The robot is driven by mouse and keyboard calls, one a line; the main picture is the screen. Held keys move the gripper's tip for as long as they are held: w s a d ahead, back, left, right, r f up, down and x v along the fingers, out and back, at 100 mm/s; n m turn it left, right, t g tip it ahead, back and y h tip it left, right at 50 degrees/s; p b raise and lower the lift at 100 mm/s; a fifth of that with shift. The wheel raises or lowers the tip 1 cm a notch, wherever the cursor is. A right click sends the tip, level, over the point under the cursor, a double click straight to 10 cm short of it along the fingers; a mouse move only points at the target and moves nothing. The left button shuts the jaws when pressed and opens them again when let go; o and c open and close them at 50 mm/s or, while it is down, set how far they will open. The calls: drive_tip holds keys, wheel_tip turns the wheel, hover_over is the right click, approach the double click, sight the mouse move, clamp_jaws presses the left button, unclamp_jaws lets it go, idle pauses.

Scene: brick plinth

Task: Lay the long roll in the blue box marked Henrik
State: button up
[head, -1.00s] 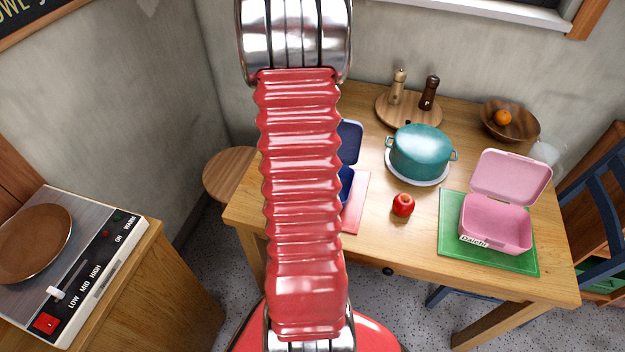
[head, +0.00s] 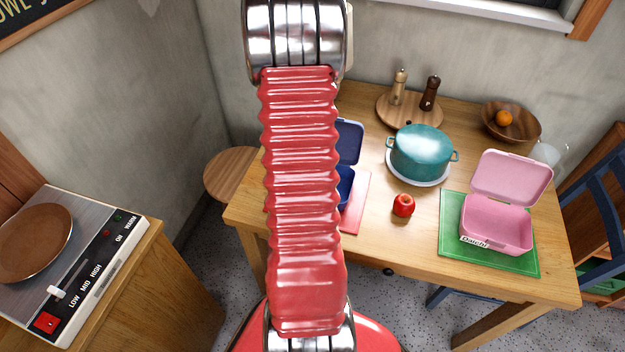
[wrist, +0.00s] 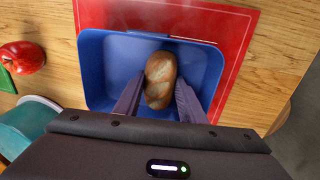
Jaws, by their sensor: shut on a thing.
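The long roll (wrist: 160,80) is a browned bread roll, held between the two dark fingers of my gripper (wrist: 160,98) in the wrist view. My gripper is shut on it. The roll shows over the inside of the open blue box (wrist: 97,70); I cannot tell whether it touches the box floor. In the head view the blue box (head: 348,140) is mostly hidden behind my red arm, with its raised lid and part of its side showing. Its name label cannot be read. My gripper and the roll are hidden in the head view.
The blue box stands on a red mat (head: 355,200). A red apple (head: 403,205) and a teal pot (head: 420,150) are to its right. An open pink box (head: 495,228) labelled Daichi stands on a green mat (head: 465,255). A wooden stool (head: 232,172) is at left.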

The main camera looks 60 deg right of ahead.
drive_tip(key=shift+f, duration=0.15)
drive_tip(key=o, duration=0.8)
drive_tip(key=r, duration=0.4)
drive_tip(key=w+r, duration=0.1)
drive_tip(key=r, duration=0.7)
drive_tip(key=shift+w+a+r, duration=0.15)
drive_tip(key=shift+w, duration=0.25)
